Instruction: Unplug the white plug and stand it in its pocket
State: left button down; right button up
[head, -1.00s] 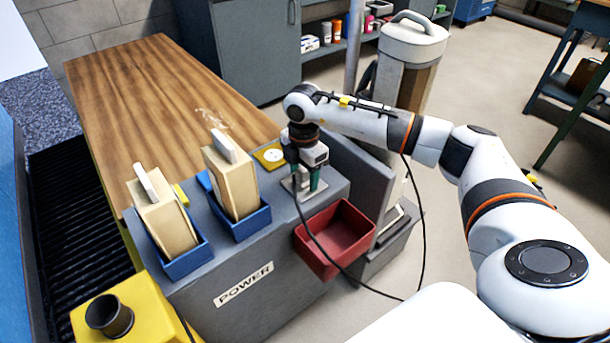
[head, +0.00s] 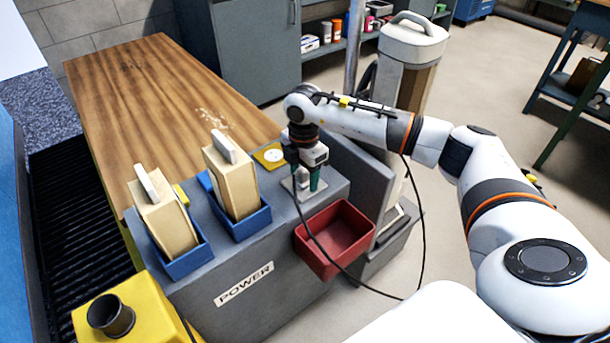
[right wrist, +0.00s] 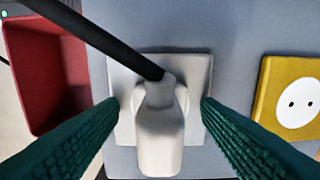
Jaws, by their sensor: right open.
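The white plug (right wrist: 160,130) sits on a pale square plate (right wrist: 200,72) on top of the grey unit, and a black cable runs from its end. In the head view the plug (head: 303,182) is small and partly hidden by my gripper. My right gripper (head: 305,188) points down over it. In the right wrist view its green fingers (right wrist: 160,112) stand on both sides of the plug, with gaps between finger and plug. It is open. I cannot tell which container is the plug's pocket. My left gripper is not in view.
A red bin (head: 336,240) hangs on the unit's front, with the cable in front of it. Two blue holders (head: 240,226) hold tan blocks to the left. A yellow socket with a white round face (head: 272,155) is beside my gripper. A wooden bench (head: 160,90) lies behind.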

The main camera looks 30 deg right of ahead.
grip_shut()
dwell(0.4)
jog(key=shift+r, duration=0.15)
